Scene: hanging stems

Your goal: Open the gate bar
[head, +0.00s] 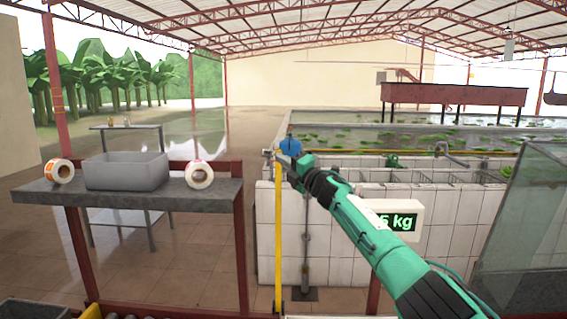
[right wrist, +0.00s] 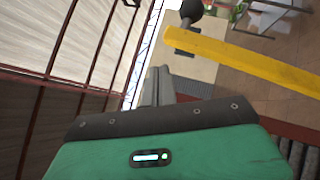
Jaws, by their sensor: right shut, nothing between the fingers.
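My left gripper is out of view.
A grey counter (head: 130,196) at left carries a grey bin (head: 126,171) and two label rolls (head: 60,171) (head: 200,174). A scale display (head: 397,221) is partly behind my right arm. A glass panel (head: 520,225) stands at right.

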